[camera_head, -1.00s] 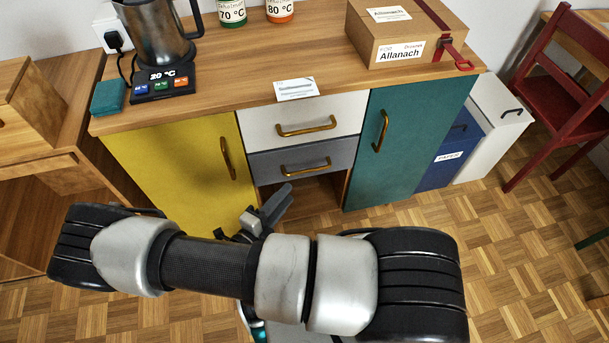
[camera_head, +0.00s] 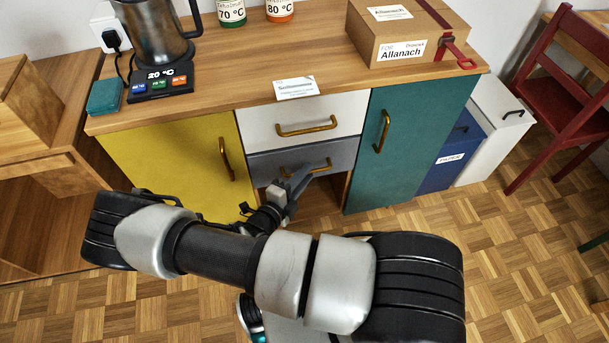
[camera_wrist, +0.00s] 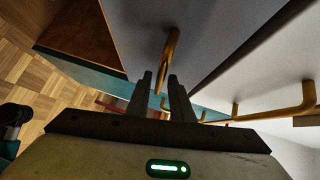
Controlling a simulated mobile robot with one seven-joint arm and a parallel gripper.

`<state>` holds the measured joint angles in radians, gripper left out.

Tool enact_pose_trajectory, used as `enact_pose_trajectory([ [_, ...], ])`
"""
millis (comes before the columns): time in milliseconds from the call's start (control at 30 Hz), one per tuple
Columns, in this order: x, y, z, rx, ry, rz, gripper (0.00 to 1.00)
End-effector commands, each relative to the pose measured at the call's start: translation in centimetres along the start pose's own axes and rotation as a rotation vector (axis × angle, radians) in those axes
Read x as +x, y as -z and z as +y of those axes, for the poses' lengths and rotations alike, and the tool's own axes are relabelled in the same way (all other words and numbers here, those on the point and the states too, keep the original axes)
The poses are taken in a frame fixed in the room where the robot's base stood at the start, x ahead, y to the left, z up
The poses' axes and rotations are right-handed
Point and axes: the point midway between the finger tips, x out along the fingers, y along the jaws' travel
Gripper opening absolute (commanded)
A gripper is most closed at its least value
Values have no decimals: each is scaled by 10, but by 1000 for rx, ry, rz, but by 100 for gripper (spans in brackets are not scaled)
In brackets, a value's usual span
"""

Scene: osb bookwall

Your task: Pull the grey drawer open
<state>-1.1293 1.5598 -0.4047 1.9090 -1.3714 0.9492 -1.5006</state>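The grey drawer (camera_head: 272,163) is shut, below a white drawer in the cabinet. Its brass bar handle (camera_head: 322,165) is partly covered by my gripper (camera_head: 301,174) in the head view. In the wrist view the grey front (camera_wrist: 190,25) fills the upper middle, with the handle (camera_wrist: 170,48) standing out from it. My gripper (camera_wrist: 160,76) is open there, its two dark fingers apart. The handle's near end lies in line with the gap between the fingertips. I cannot tell whether either finger touches it.
The white drawer (camera_head: 262,128) with its own brass handle (camera_head: 306,128) is just above. A yellow door (camera_head: 180,165) is left and a teal door (camera_head: 410,140) right. An open compartment (camera_head: 320,196) lies below the grey drawer. Bins (camera_head: 450,155) stand further right.

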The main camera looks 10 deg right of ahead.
Motion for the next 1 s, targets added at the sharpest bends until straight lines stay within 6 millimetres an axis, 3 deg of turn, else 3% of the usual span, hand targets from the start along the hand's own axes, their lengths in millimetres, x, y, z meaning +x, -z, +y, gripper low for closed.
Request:
enact_pose_trajectory([
  [33,0,0,0,0,0,0,11],
  [100,0,0,0,0,0,0,0],
  [533,-10,8,1,-3,-1,-1,0],
  [667,-26,26,5,-6,-1,-2,0],
  [1000,-93,92,26,-6,0,-3,0],
])
